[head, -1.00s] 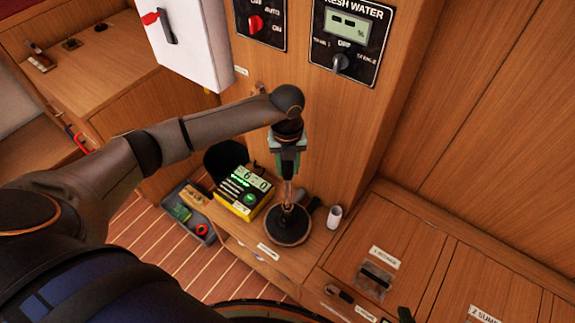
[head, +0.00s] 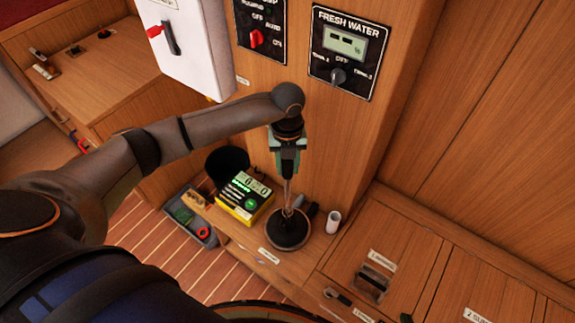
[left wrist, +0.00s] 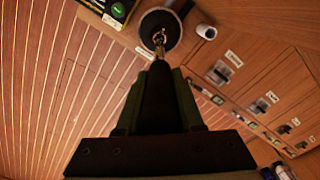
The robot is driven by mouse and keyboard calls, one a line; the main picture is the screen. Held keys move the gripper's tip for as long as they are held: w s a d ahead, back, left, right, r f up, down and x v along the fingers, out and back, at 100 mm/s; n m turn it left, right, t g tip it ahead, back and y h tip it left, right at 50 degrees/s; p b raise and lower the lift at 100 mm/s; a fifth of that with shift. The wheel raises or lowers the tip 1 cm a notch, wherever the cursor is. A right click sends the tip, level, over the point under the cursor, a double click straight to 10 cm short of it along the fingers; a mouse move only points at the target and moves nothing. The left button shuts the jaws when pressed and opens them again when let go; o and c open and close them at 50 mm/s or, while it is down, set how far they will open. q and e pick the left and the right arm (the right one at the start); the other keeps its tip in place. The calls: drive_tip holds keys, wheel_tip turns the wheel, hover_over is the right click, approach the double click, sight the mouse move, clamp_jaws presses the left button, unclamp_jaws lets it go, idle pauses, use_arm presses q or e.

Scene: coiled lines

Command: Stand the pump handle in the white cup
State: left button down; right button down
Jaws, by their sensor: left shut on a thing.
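My left gripper (head: 288,168) points down, shut on the pump handle. The handle's dark grip (left wrist: 157,95) lies between the green fingers in the left wrist view. A thin metal rod (head: 288,194) shows below the fingers, above a round black pump (head: 289,231) on the wooden ledge. I cannot tell whether the rod's end still touches the pump. The white cup (head: 333,222) stands on the ledge just right of the pump; it also shows in the left wrist view (left wrist: 206,31). My right gripper is not in view.
A dark object (head: 312,210) lies between pump and cup. A grey tray (head: 190,214) is on the floor. The wood wall with the fresh-water panel (head: 347,50) rises behind.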

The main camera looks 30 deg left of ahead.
use_arm(q)
drive_tip(key=shift+r+p, duration=1.65)
drive_tip(key=shift+r, duration=0.6)
